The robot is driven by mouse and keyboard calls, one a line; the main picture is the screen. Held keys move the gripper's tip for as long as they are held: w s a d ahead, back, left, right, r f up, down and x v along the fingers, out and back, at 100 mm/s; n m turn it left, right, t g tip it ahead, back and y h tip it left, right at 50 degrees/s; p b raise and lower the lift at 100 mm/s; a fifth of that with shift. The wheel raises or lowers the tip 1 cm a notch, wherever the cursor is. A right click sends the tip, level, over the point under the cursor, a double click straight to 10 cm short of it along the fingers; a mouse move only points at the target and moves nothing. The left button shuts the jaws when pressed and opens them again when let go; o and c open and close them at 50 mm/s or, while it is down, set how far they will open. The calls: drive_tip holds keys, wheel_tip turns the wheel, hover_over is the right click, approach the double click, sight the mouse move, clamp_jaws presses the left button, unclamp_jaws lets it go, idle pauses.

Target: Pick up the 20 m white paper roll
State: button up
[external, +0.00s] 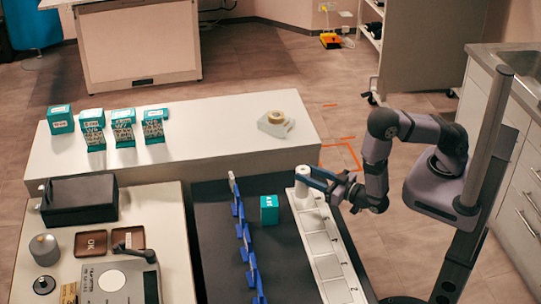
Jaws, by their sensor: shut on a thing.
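A white cylinder that looks like the white paper roll (301,196) is at the far end of a white numbered strip (327,267). My gripper (306,177) reaches in from the right and is shut on this roll near its top. The fingers hide part of the roll. I cannot tell whether its bottom touches the strip.
A teal box (269,209) stands on the dark mat (214,222), left of the roll. A row of blue holders (245,240) runs farther left. Several teal boxes and a tan tape roll (276,117) are on the back bench (200,165).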

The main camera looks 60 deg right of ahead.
drive_tip(key=shift+r, duration=2.35)
